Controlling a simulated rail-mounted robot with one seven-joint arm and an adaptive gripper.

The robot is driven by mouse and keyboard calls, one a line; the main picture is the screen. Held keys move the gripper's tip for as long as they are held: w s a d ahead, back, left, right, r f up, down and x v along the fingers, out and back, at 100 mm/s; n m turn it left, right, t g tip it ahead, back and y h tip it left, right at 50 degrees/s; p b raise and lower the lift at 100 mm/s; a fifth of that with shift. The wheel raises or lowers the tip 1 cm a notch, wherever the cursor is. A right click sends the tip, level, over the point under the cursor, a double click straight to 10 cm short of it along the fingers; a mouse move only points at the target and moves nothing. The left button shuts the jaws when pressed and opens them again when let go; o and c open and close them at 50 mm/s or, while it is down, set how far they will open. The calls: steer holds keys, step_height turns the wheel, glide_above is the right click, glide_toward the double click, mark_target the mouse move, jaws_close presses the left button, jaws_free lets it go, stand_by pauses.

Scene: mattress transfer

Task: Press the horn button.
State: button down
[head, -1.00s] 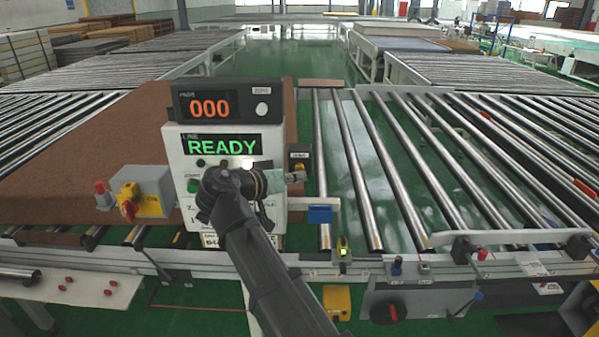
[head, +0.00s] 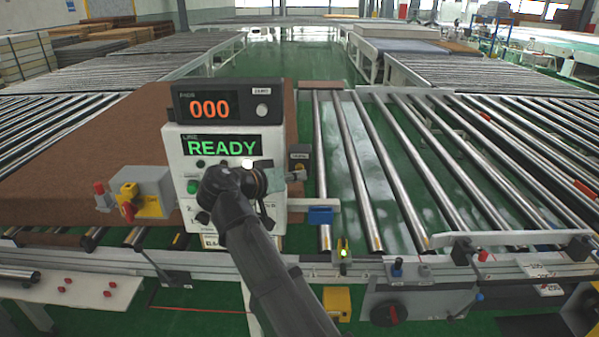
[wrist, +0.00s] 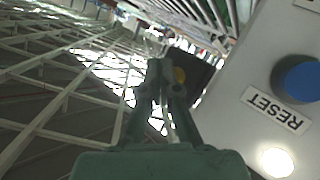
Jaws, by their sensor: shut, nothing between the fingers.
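A small dark box (head: 300,153) with a yellow button is at the right side of the control panel (head: 222,170) in the head view. Its label is too small to read, so I cannot confirm that it is the horn. In the wrist view the dark box (wrist: 196,74) and its yellow button (wrist: 180,76) lie just beyond the fingertips. My gripper (head: 302,175) is in front of the panel's right edge, pointing right, just below the box. It also shows in the wrist view (wrist: 168,68), shut and empty. I cannot tell whether the fingertips touch the button.
A blue RESET button (wrist: 299,82) and a lit white button (wrist: 275,162) are close on the right in the wrist view. The panel's displays read 000 and READY. A grey box with a red-and-yellow switch (head: 130,202) stands left. Rollers (head: 370,170) lie to the right.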

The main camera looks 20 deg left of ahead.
steer(key=shift+w+a, duration=0.15)
steer(key=shift+w, duration=0.45)
stand_by(0.5)
steer(key=shift+s, duration=0.15)
steer(key=shift+s+d, duration=0.2)
steer(key=shift+s, duration=0.35)
steer(key=shift+s+d, duration=0.15)
steer(key=shift+s, duration=0.4)
steer(key=shift+s, duration=0.1)
steer(key=s, duration=0.2)
steer(key=s+d, duration=0.1)
steer(key=s, duration=0.1)
steer(key=shift+s+d, duration=0.15)
steer(key=shift+s, duration=0.2)
stand_by(0.5)
